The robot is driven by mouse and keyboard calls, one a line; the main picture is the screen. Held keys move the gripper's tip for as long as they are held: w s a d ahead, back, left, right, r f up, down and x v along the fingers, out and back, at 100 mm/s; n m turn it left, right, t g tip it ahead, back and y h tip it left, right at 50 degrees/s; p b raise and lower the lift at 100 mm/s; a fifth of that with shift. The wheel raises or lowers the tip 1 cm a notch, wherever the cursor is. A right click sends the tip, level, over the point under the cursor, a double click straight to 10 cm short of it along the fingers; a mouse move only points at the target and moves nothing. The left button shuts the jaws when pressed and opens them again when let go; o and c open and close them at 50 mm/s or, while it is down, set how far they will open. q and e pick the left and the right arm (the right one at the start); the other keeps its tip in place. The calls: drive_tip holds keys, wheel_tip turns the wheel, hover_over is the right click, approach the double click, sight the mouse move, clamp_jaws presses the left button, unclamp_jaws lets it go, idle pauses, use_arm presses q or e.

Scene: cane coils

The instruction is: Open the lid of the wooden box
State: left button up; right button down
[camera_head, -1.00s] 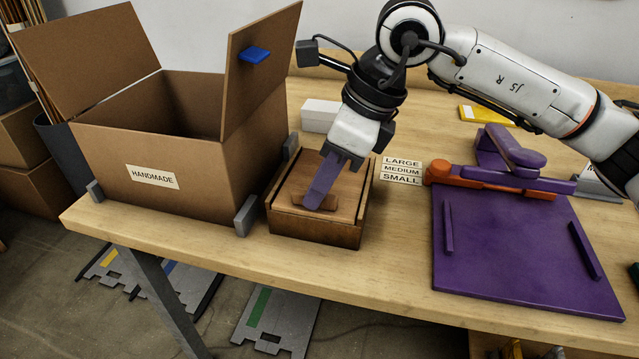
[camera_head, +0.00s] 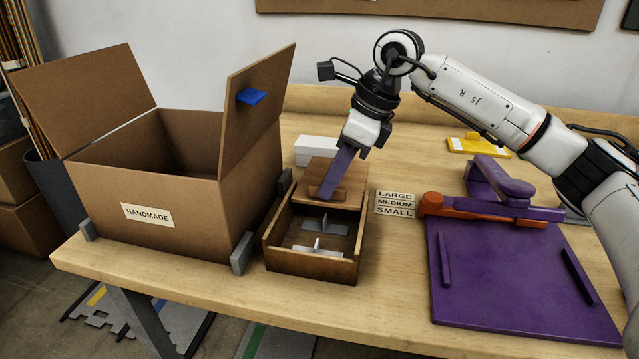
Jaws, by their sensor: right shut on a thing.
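The wooden box (camera_head: 312,266) stands on the table in the middle of the head view. Its lid (camera_head: 347,187) is slid toward the back, so the front part of the box is open. Metal pieces (camera_head: 317,245) show inside on the box floor. My right gripper (camera_head: 329,194) points down with its purple fingers shut on the small wooden handle (camera_head: 318,193) of the lid. The fingers hide part of the handle. My left gripper is not in view.
A large open cardboard box (camera_head: 175,190) marked HANDMADE stands left of the wooden box, with grey blocks at its corners. Size labels (camera_head: 394,204) and a purple board (camera_head: 515,270) lie to the right. A white box (camera_head: 316,151) is behind.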

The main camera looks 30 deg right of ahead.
drive_tip(key=c, duration=1.8)
unclamp_jaws()
drive_tip(key=shift+r, duration=0.15)
drive_tip(key=v, duration=1)
drive_tip(key=shift+p, duration=0.45)
